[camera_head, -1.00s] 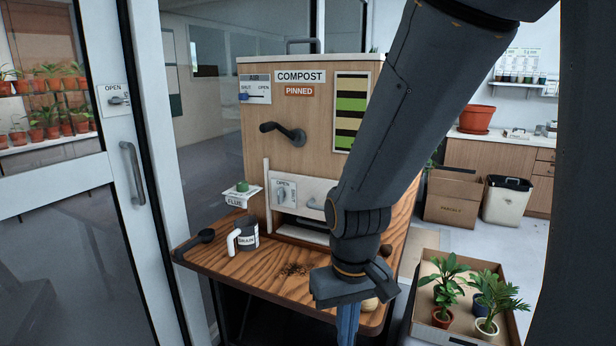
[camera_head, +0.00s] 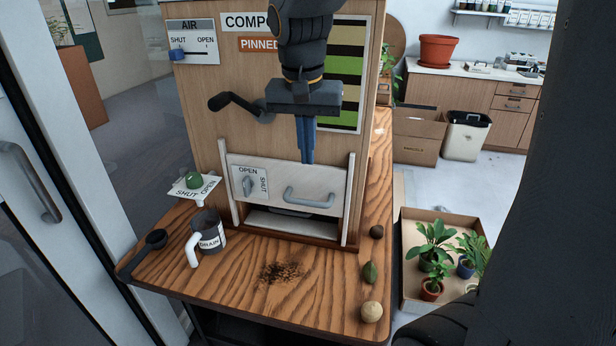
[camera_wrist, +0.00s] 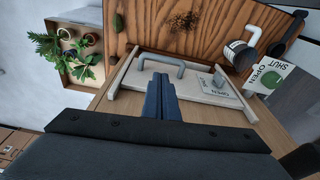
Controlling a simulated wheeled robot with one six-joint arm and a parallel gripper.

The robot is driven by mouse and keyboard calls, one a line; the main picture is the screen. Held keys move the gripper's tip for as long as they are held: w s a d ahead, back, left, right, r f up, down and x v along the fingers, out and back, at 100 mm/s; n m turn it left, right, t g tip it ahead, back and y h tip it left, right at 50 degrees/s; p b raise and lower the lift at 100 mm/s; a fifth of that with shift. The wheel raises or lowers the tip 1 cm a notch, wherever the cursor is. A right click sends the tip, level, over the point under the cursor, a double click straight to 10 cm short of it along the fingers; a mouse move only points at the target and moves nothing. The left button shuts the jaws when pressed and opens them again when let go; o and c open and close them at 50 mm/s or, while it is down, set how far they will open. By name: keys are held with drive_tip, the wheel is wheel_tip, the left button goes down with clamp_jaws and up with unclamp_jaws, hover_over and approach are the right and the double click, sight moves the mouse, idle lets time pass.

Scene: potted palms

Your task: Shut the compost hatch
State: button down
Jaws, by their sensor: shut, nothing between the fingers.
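The compost hatch (camera_head: 278,178) is a pale sliding panel between two upright white rails on the wooden compost cabinet. It sits raised, with a dark gap (camera_head: 322,218) under its lower edge. It carries a grey bar handle (camera_head: 310,197) and a small latch knob (camera_head: 248,186) on an OPEN/SHUT plate. My gripper (camera_head: 307,161) points down with its blue fingers closed and empty, at the hatch's top edge and above the handle. In the wrist view the fingertips (camera_wrist: 158,78) overlap the panel close to the handle (camera_wrist: 161,63); contact is unclear.
A crank (camera_head: 240,103) juts from the cabinet above left. A box of plants (camera_head: 410,290) stands right.

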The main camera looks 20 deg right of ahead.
wheel_tip(320, 180, up, 2)
drive_tip(key=p, duration=0.3)
approach(308, 203)
drive_tip(key=shift+m, duration=0.4)
drive_tip(key=f, duration=0.1)
drive_tip(key=w+f, duration=0.1)
drive_tip(key=f, duration=0.1)
drive_tip(key=d+f, duration=0.1)
drive_tip(key=f, duration=0.1)
drive_tip(key=shift+w+d+f, duration=0.1)
drive_tip(key=shift+w+f, duration=0.1)
drive_tip(key=shift+w, duration=0.2)
drive_tip(key=shift+f, duration=0.25)
wheel_tip(308, 203, down, 11)
drive_tip(key=b, duration=0.8)
drive_tip(key=shift+s, duration=0.15)
